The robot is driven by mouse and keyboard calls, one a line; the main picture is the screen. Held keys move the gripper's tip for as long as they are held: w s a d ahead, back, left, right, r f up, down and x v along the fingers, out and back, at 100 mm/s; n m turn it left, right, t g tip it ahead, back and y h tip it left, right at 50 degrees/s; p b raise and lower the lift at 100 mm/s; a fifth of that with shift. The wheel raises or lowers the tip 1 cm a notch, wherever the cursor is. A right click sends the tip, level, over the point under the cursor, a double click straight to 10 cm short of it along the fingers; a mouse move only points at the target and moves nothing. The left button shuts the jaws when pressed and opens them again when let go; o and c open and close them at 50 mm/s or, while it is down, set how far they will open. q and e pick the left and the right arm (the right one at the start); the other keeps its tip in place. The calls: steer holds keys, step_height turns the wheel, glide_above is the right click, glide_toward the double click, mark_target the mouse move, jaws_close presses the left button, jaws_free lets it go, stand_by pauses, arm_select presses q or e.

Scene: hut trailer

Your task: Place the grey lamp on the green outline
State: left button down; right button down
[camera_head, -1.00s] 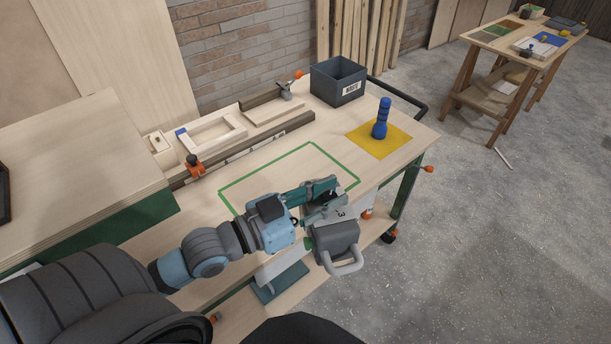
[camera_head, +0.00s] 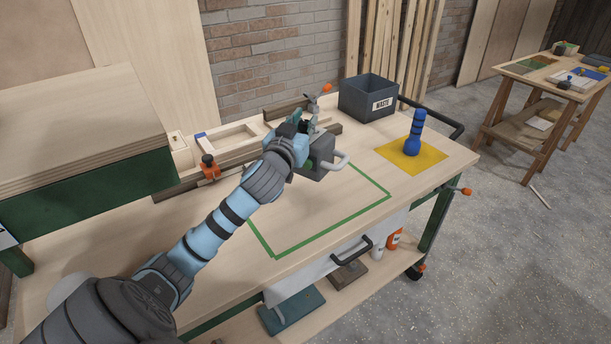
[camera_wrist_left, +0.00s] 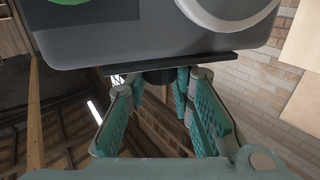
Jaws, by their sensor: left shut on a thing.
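The grey lamp (camera_head: 317,158), a boxy body with a pale looped handle, is held by my left gripper (camera_head: 300,132) above the workbench. In the left wrist view the lamp (camera_wrist_left: 140,32) fills the top, and the fingers of my left gripper (camera_wrist_left: 158,92) close on a dark part under its base plate. The green outline (camera_head: 330,230) is a taped rectangle on the bench top. The lamp appears over its far edge in the head view, and its height above the bench is hard to judge. My arm and the lamp hide the outline's far left part. My right gripper is not in view.
A blue bottle-like object (camera_head: 415,135) stands on a yellow square (camera_head: 430,158) to the right. A dark waste bin (camera_head: 352,98) stands at the back. A clamp (camera_head: 207,167) and wooden frame pieces (camera_head: 222,143) line the back edge. The area inside the outline looks clear.

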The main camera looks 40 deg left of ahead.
arm_select(q)
step_height(320, 180, down, 11)
steer(key=b, duration=0.3)
steer(key=c, duration=1.4)
jaws_free()
steer(key=v, duration=1.2)
steer(key=shift+p, duration=0.45)
